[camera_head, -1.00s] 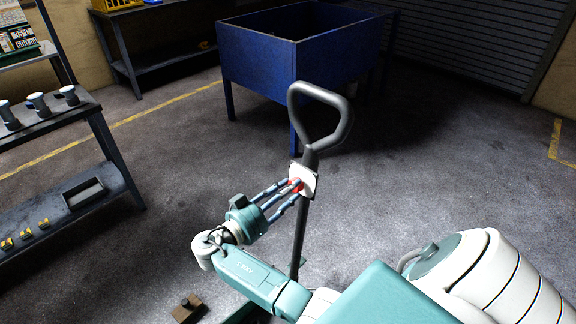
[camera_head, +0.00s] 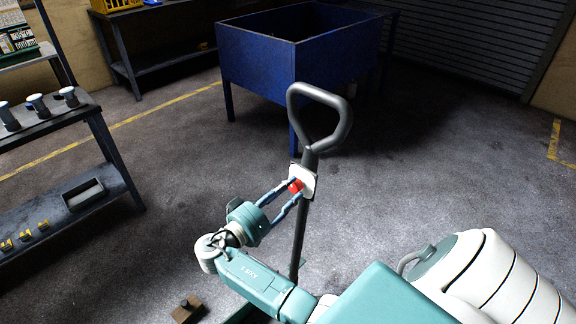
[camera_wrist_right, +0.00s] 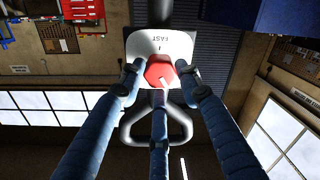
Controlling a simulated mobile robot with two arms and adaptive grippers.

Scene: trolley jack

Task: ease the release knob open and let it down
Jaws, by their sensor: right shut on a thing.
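The release knob (camera_head: 296,186) is red and sits on a white plate (camera_head: 309,180) on the jack's dark upright handle (camera_head: 301,235), below its grey loop grip (camera_head: 345,125). My right gripper (camera_head: 293,190) is shut on the knob from the left. In the right wrist view the red knob (camera_wrist_right: 158,70) sits between the blue fingertips of my right gripper (camera_wrist_right: 160,82). The white plate there (camera_wrist_right: 140,45) carries the printed word FAST. The jack's lower part is mostly hidden behind my arm. My left gripper is not in view.
A blue bin on legs (camera_head: 255,60) stands behind the handle. A shelf rack (camera_head: 95,190) with cups and small yellow parts stands at the left. A small brown block (camera_head: 187,308) lies on the floor. Open floor lies right of the handle.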

